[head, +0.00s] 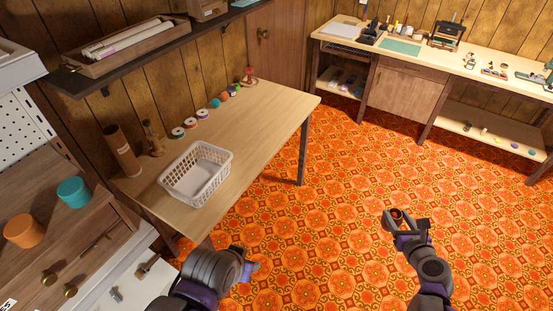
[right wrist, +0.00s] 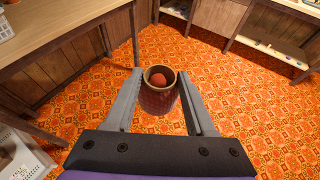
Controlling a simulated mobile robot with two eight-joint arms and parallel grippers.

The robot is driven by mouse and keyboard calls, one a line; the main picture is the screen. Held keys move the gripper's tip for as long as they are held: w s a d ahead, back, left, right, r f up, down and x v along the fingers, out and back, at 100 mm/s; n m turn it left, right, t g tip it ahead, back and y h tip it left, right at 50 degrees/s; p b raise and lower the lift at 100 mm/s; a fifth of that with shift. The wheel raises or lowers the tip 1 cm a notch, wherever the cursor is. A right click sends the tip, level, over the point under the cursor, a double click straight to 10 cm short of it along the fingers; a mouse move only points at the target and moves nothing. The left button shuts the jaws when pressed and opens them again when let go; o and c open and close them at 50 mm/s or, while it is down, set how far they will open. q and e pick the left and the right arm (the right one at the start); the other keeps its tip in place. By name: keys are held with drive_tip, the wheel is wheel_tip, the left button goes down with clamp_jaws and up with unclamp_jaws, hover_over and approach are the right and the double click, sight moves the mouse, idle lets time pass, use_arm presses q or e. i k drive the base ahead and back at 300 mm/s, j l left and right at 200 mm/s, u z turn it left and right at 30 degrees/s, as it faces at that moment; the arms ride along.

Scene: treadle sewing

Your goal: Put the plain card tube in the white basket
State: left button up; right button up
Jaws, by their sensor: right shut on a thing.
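My right gripper (head: 397,216) is out over the open floor, right of the table, shut on a reddish-brown round hollow thing (right wrist: 157,97). Its open end faces the wrist camera, and orange-red shows inside; I cannot tell whether that is the floor seen through it or something in it. A tall brown card tube (head: 122,151) stands upright near the table's left end. The white basket (head: 197,174) stands on the table's front part and looks empty. My left gripper (head: 248,270) is low in front of the table; its fingers are too unclear to read.
The wooden table (head: 262,120) carries a small wooden figure (head: 154,138) and a row of spools (head: 190,123) along the wall. An orange pot (head: 24,231) and a teal pot (head: 74,192) stand on the left cabinet. A workbench (head: 470,68) lines the far wall. The floor between is clear.

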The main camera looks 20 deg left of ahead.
sight(191, 194)
drive_tip(key=i+l+u, duration=0.1)
drive_tip(key=i+u, duration=0.3)
drive_tip(key=i+l+u, duration=0.2)
drive_tip(key=i+u, duration=0.15)
drive_tip(key=i+l+u, duration=0.15)
drive_tip(key=u, duration=0.3)
drive_tip(key=i+l+u, duration=0.25)
drive_tip(key=u, duration=0.15)
drive_tip(key=i+l+u, duration=0.15)
drive_tip(key=l+u, duration=0.15)
drive_tip(key=u, duration=0.15)
drive_tip(key=i+l+u, duration=0.1)
drive_tip(key=l+u, duration=1.05)
drive_tip(key=l, duration=0.15)
drive_tip(key=i+j, duration=0.3)
drive_tip(key=j, duration=0.25)
